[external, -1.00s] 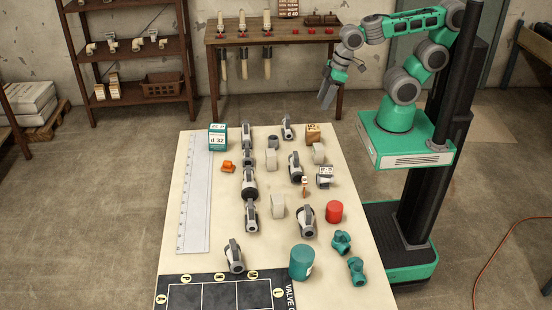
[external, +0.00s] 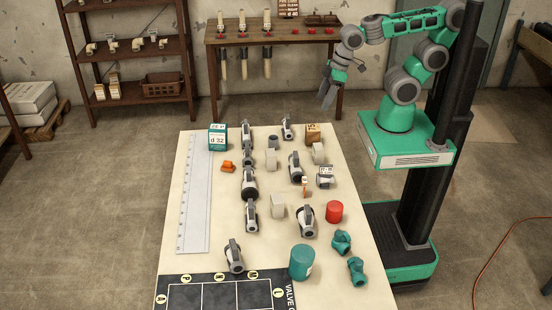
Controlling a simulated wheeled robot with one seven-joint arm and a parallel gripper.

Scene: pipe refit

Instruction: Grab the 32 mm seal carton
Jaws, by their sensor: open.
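The 32 mm seal carton (external: 217,138) is a small teal and white box marked "d 32".
Several grey valves, such as one near the middle (external: 249,183), stand right of the carton. An orange fitting (external: 228,166) lies just below it. A brown box (external: 312,133) stands at the far right corner. The ruler (external: 194,200) lies along the left edge.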

